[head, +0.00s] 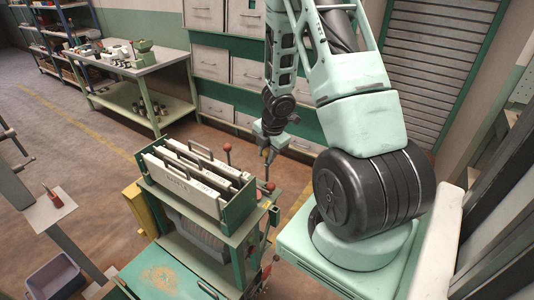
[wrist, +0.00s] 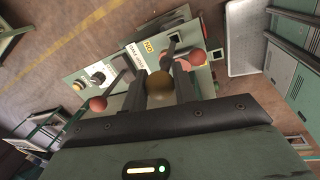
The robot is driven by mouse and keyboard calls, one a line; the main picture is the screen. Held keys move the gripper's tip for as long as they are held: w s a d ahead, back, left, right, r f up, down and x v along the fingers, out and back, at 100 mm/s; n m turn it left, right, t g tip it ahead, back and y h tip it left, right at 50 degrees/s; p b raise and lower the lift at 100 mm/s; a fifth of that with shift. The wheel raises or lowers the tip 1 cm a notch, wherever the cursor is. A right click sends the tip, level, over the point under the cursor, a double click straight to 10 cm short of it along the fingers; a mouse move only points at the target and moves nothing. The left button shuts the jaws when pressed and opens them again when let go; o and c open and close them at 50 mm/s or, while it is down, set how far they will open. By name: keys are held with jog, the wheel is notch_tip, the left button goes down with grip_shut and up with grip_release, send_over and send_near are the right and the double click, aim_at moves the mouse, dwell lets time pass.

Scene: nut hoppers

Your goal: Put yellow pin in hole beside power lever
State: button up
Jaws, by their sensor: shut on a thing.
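In the wrist view my gripper (wrist: 159,92) is shut on the yellow pin (wrist: 159,84), whose dull yellow ball end shows between the two dark fingers. The pin's shaft is hidden behind the ball. Beyond the fingers is a pale control panel (wrist: 110,60) with a yellow ON label (wrist: 150,47) and printed lettering. A dark lever with a red ball (wrist: 197,57) stands by that label, just right of the pin. I cannot make out the hole for certain. In the head view my gripper (head: 267,154) hangs just above the right end of the machine.
The green machine (head: 238,213) carries white hopper panels (head: 180,183) with handles. One red-ball lever (head: 228,148) rises close to my gripper; another red knob (head: 270,186) sits lower. A second red ball (wrist: 97,104) is at left in the wrist view. A workbench (head: 135,62) stands behind.

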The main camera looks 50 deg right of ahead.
aim_at(267, 175)
jog(key=shift+f, duration=0.15)
jog(key=shift+f+b, duration=0.5)
jog(key=shift+b, duration=0.05)
jog(key=shift+f+b, duration=0.45)
jog(key=shift+f, duration=0.05)
dwell(0.8)
jog(key=shift+s+b+x, duration=0.25)
jog(key=shift+b+x, duration=0.8)
jog(key=shift+x, duration=0.05)
jog(key=shift+s+b+x, duration=0.2)
jog(key=shift+b+x, duration=0.9)
jog(key=shift+x, duration=0.05)
jog(key=shift+s+b+x, duration=0.25)
jog(key=shift+b+x, duration=0.8)
jog(key=shift+x, duration=0.05)
jog(key=shift+f, duration=0.35)
jog(key=o, duration=1.1)
jog(key=shift+a, duration=0.1)
jog(key=shift+r, duration=0.1)
